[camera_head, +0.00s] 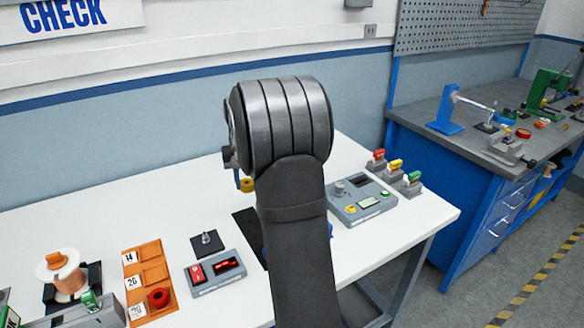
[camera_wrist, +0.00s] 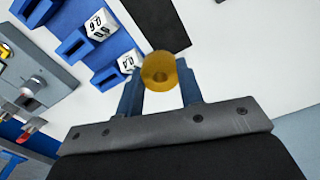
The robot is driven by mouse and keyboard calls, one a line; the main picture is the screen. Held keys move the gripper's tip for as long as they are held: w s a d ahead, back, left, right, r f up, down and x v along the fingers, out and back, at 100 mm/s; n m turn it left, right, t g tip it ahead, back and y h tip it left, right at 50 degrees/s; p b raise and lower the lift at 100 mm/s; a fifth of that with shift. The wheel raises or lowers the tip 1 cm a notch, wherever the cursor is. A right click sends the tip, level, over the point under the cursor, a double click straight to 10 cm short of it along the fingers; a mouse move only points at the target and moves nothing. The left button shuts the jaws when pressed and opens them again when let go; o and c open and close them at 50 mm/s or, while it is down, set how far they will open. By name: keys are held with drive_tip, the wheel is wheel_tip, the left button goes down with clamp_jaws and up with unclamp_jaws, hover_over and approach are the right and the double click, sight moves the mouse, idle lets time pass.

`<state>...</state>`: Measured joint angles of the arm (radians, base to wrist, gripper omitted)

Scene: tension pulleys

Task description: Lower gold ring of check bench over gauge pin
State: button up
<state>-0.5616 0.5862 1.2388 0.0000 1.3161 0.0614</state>
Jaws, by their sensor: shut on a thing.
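The gold ring (camera_wrist: 160,70) is between the two blue fingertips of my gripper (camera_wrist: 160,82) in the wrist view, and the gripper is shut on it. In the head view the gold ring (camera_head: 248,185) shows just left of my arm, held above the white bench. My gripper (camera_head: 241,180) is mostly hidden there behind my wrist. The gauge pin (camera_head: 207,238) stands upright on a small dark square base, lower and to the left of the ring in the picture, apart from it. The pin is not visible in the wrist view.
A grey box with red displays (camera_head: 215,273) stands in front of the pin. An orange tray (camera_head: 147,270) holds a red ring (camera_head: 159,298). A copper spool (camera_head: 64,275) is at left. A grey control box (camera_head: 361,200) is right of my arm. Blue holders (camera_wrist: 105,75) carry white numbered blocks.

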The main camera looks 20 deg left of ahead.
sight(204, 232)
drive_tip(key=s+a+n, duration=0.1)
drive_tip(key=s+a, duration=0.1)
drive_tip(key=s, duration=0.2)
drive_tip(key=s+a+n, duration=0.1)
drive_tip(key=s+a, duration=0.2)
drive_tip(key=s, duration=0.1)
drive_tip(key=s+a+n, duration=0.1)
drive_tip(key=s+a, duration=0.2)
drive_tip(key=s, duration=0.2)
drive_tip(key=shift+f, duration=0.1)
drive_tip(key=shift+s+f, duration=0.15)
drive_tip(key=shift+f, duration=2.25)
drive_tip(key=shift+f, duration=1.7)
drive_tip(key=o, duration=1.4)
drive_tip(key=shift+r, duration=0.1)
drive_tip(key=shift+r, duration=3.95)
